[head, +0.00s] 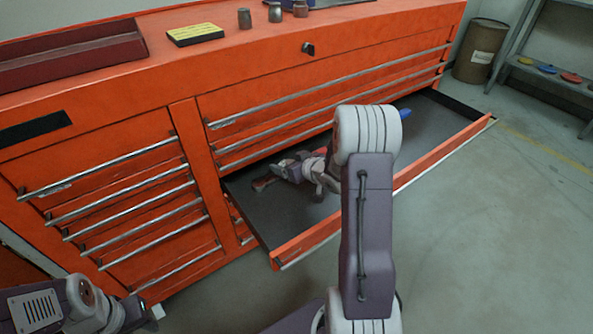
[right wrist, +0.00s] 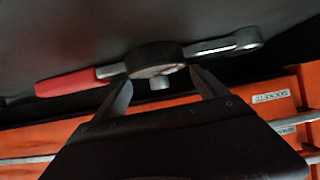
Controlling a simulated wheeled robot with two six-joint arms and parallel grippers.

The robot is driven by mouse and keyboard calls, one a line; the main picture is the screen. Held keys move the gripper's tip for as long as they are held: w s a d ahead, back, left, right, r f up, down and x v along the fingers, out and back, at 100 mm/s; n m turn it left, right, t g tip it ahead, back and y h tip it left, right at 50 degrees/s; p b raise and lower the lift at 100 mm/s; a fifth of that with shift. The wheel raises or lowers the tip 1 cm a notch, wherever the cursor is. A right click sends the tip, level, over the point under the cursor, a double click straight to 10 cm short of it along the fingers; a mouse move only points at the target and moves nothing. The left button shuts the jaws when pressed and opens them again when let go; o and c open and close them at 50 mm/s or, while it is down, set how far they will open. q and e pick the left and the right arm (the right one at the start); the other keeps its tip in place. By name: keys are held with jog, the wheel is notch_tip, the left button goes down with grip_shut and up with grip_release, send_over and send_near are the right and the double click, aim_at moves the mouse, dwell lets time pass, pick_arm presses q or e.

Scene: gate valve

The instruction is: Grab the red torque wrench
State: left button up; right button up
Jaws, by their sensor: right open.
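The torque wrench lies in the right wrist view, with a red handle (right wrist: 68,83) at the left, a dark round middle part (right wrist: 153,58) and a bright metal shaft ending in a ring at the right. My right gripper (right wrist: 160,80) is open, its two fingers apart at the near side of the round part; whether they touch it I cannot tell. In the head view my right gripper (head: 275,180) is low in the open drawer (head: 430,118), and I cannot make out the wrench clearly there. Part of my left arm shows at the lower left; its gripper is not visible.
The orange tool cabinet (head: 185,140) has its other drawers shut. A blue object (head: 405,113) is in the drawer's far part, partly behind my right arm. Sockets (head: 275,12) and a yellow-topped box (head: 195,34) stand on top. A barrel (head: 480,52) stands behind; the floor at right is clear.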

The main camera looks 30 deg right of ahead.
jog(key=shift+s, duration=0.1)
grip_shut()
jog(key=shift+s+a+f, duration=0.1)
jog(key=shift+s+f, duration=0.05)
jog(key=shift+f, duration=0.05)
dwell(1.0)
jog(key=shift+r, duration=0.15)
